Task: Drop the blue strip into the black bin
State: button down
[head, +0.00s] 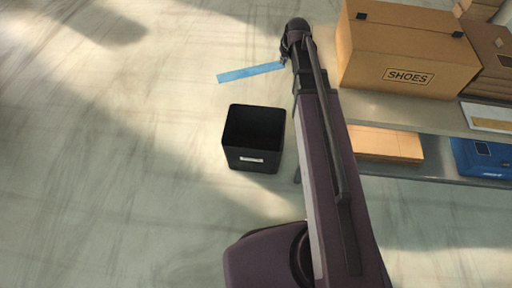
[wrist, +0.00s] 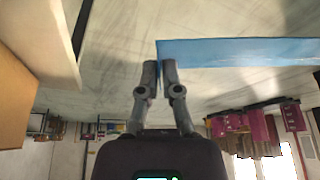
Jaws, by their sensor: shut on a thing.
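The blue strip (head: 250,72) is a flat, long piece that sticks out to the left of my gripper (head: 284,62) in the head view. In the wrist view the fingertips of my gripper (wrist: 165,66) are closed on one end of the blue strip (wrist: 240,52), which extends to the right. The black bin (head: 254,138) stands on the floor, open at the top, with a white label on its front. In the head view the strip shows farther up the picture than the bin, not over its opening. The inside of the bin looks dark and empty.
A shelf unit (head: 440,112) stands at the right with a large SHOES box (head: 405,50) on top. A brown box (head: 388,143) and a blue box (head: 482,158) lie on its lower level. The floor left of the bin is clear.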

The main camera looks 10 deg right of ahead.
jog(key=w+f+n+b, duration=0.1)
jog(key=w+f+b, duration=0.3)
jog(key=f+b, duration=0.8)
jog(key=w+d+f+n+y+b, duration=0.1)
jog(key=w+f+b, duration=0.4)
jog(key=f+b, duration=0.7)
jog(key=w+d+f+n+b, duration=0.1)
jog(key=w+f+b, duration=0.3)
jog(key=f+b, duration=0.8)
jog(key=shift+w+d+f+n, duration=0.15)
jog(key=shift+w+f+n, duration=0.25)
jog(key=shift+f, duration=0.45)
jog(key=shift+y, duration=0.3)
jog(key=shift+f+b, duration=0.1)
jog(key=shift+b, duration=0.2)
jog(key=shift+f+b, duration=2.85)
jog(key=c, duration=0.7)
grip_release()
